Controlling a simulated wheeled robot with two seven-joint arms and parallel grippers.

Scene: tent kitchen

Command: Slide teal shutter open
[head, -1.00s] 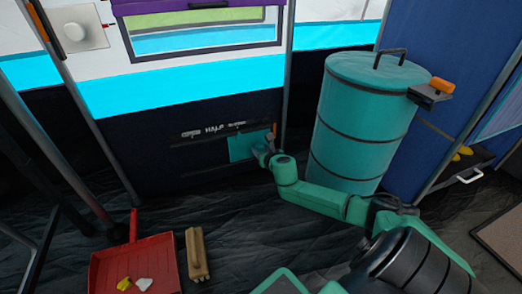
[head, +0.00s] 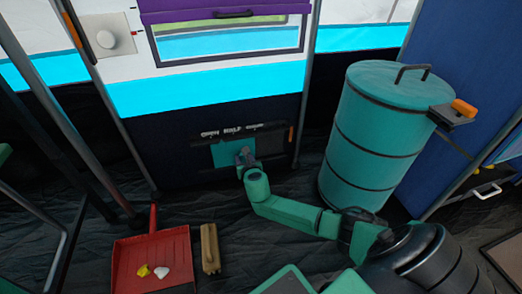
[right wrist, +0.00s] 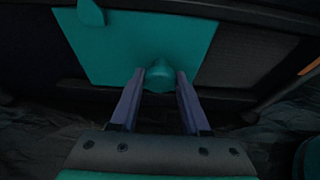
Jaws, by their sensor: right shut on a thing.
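The teal shutter (head: 225,155) is a flat panel in a dark slot low on the dark wall panel. It covers the left part of the slot, and a dark opening shows to its right. In the right wrist view the shutter (right wrist: 115,50) fills the upper middle, with a rounded teal knob (right wrist: 159,74) near its lower edge. My right gripper (head: 245,157) is at the shutter's right side. Its two fingers (right wrist: 158,85) are shut on the knob, one on each side. My left gripper is not in view.
A red dustpan (head: 150,275) with small yellow and white pieces and a wooden brush (head: 210,248) lie on the dark floor. An orange marker (head: 291,133) is at the slot's right end.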

